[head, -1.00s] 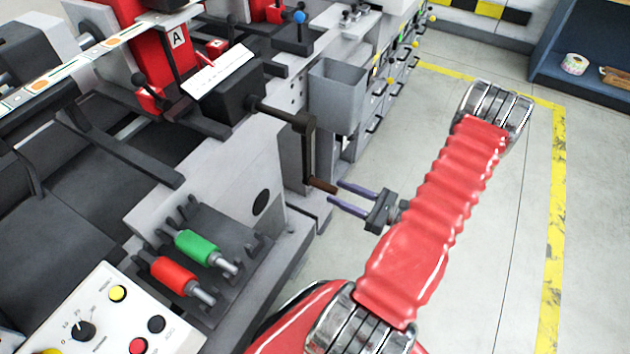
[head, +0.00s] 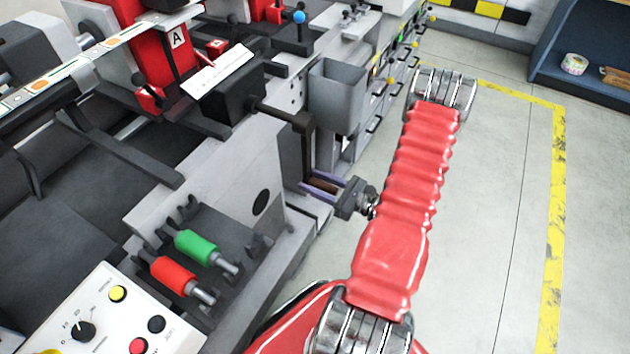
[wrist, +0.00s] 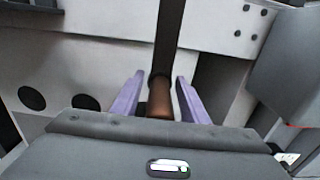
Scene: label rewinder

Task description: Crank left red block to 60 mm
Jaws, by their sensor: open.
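The left red block (head: 160,50), marked A, stands on the machine at the upper left in the head view, with a white scale (head: 218,72) beside it. A dark crank arm (head: 307,145) hangs down from the shaft on the machine's side. Its brown handle (head: 322,184) points outward at the lower end. My gripper (head: 318,184) is open, with its purple fingers on either side of the handle. In the wrist view the brown handle (wrist: 159,98) lies between the two fingers, with a gap visible on each side. The scale reading is too small to tell.
A grey bin (head: 338,95) is fixed to the machine just right of the crank. Green (head: 195,246) and red (head: 173,272) rollers rest on a rack at lower left, near a control panel (head: 105,315).

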